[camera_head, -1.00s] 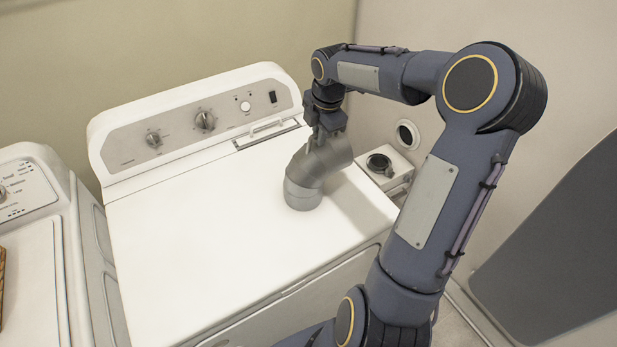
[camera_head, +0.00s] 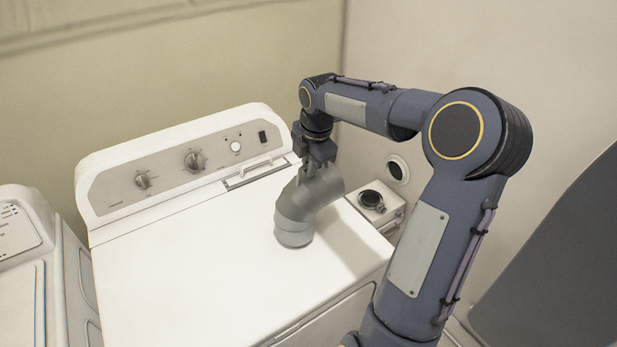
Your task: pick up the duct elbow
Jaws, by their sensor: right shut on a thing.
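The duct elbow (camera_head: 296,215) is a grey bent metal pipe at the right part of the white dryer top (camera_head: 190,270). Its lower opening faces down at the dryer top, and its upper end points to the right. I cannot tell whether its lower rim touches the surface or is slightly above it. My right gripper (camera_head: 311,170) comes down from above and is shut on the upper part of the elbow. The fingertips are partly hidden against the elbow. My left gripper is not in view.
The dryer's control panel (camera_head: 190,165) with knobs stands behind the top. A second white machine (camera_head: 25,270) is at the left. A small white box with a dark round port (camera_head: 371,200) and a round wall opening (camera_head: 398,168) are to the right. The dryer top's left and middle are clear.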

